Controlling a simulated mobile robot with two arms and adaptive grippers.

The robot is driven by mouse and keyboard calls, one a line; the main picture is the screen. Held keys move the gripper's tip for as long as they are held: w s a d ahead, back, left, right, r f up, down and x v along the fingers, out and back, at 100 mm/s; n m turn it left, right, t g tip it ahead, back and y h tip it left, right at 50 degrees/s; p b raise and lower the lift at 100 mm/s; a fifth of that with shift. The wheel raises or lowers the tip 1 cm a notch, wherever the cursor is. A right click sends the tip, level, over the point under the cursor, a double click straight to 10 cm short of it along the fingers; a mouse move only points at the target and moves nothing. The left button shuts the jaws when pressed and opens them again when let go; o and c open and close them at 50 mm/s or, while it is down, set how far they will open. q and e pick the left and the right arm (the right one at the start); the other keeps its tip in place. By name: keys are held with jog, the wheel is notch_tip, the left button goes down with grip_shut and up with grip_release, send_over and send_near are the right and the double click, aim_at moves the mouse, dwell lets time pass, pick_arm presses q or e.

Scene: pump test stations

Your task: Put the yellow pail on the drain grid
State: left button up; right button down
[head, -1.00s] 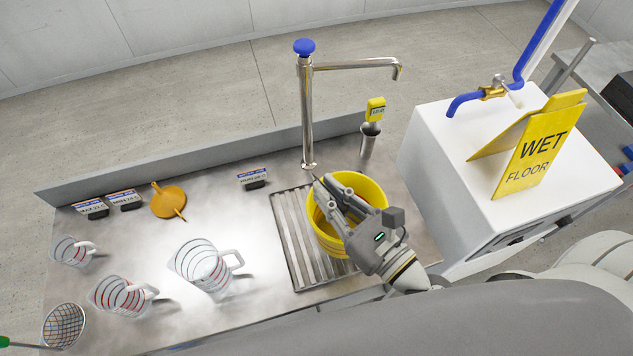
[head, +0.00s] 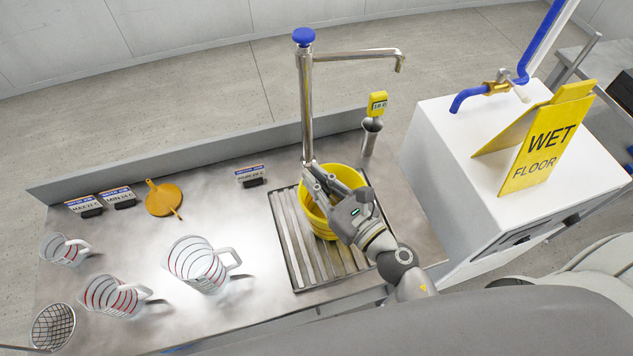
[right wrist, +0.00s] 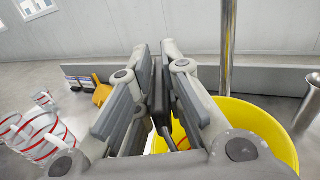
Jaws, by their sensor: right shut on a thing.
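The yellow pail (head: 345,176) is at the back right part of the ribbed metal drain grid (head: 297,262), overlapping it in the head view. I cannot tell whether its base rests on the grid or hangs just above it. My right gripper (head: 317,181) is shut on the pail, with its fingertips at the side near the tap. The pail looks upright, and my fingers hide part of its opening. In the right wrist view the pail (right wrist: 262,118) shows behind and right of the closed fingers (right wrist: 158,75). My left gripper is not in view.
The tap (head: 306,110) stands close behind the pail. A white cabinet (head: 440,150) bears a wet-floor sign (head: 545,145).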

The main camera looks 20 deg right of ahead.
jog(key=shift+f, duration=0.15)
jog(key=c, duration=1.5)
grip_release()
jog(key=shift+c, duration=0.2)
jog(key=shift+r, duration=0.35)
jog(key=b+v, duration=0.2)
jog(key=v, duration=0.1)
jog(key=b+v, duration=0.2)
jog(key=v, duration=0.2)
jog(key=b+v, duration=0.2)
jog(key=v, duration=0.1)
jog(key=shift+s+d+f, duration=0.1)
jog(key=shift+s+f, duration=0.05)
jog(key=shift+f, duration=0.25)
jog(key=shift+s+d+r+b, duration=0.15)
jog(key=shift+s+b, duration=0.05)
jog(key=shift+s, duration=0.2)
jog(key=shift+s+d+r+b, duration=0.15)
jog(key=shift+s+d+b, duration=0.05)
jog(key=shift+s, duration=0.2)
